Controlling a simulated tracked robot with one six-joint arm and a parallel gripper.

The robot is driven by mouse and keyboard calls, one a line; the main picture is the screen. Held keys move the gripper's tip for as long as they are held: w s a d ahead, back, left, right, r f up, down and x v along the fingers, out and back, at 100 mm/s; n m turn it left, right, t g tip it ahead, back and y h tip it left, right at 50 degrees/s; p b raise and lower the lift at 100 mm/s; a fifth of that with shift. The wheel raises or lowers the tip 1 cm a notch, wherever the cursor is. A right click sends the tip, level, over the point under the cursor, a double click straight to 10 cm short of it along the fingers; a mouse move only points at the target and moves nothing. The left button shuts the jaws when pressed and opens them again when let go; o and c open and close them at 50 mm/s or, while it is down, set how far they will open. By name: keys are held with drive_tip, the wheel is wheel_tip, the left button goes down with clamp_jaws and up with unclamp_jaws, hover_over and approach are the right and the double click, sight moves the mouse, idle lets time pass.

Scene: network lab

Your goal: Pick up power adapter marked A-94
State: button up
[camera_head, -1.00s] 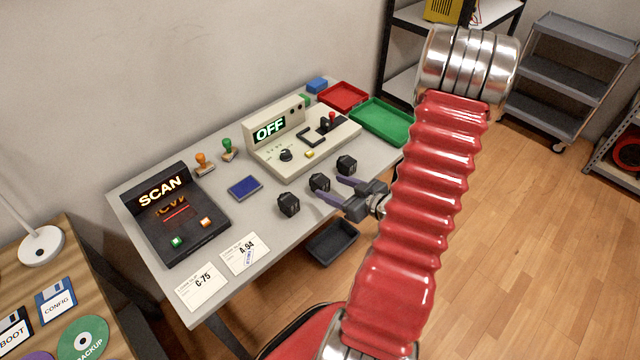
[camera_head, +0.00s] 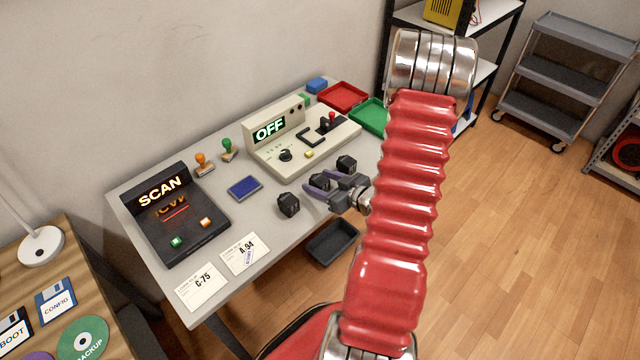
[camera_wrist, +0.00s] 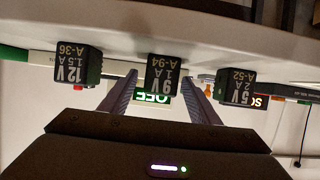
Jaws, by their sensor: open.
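The power adapter marked A-94 (camera_wrist: 164,76) is a small black block reading 9V 1A, the middle one of three in the upside-down wrist view. In the head view it is the middle dark block (camera_head: 322,181) near the table's front edge. My gripper (camera_head: 316,185) is open, its two purple-grey fingers reaching over the table edge around the A-94 adapter. In the wrist view the fingers stand one on each side of it with gaps; whether they reach fully alongside it I cannot tell.
Adapters A-36 (camera_wrist: 78,66) and A-52 (camera_wrist: 235,88) stand close outside the fingers. Behind are the OFF console (camera_head: 300,140) and blue pad (camera_head: 244,187). The SCAN unit (camera_head: 175,215) and slips marked A-94 (camera_head: 243,254) and C-75 (camera_head: 201,286) lie left. A dark bin (camera_head: 332,241) is below the edge.

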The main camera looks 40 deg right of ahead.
drive_tip(key=shift+w+f, duration=0.2)
drive_tip(key=shift+w, duration=0.15)
idle(0.3)
drive_tip(key=c, duration=1.2)
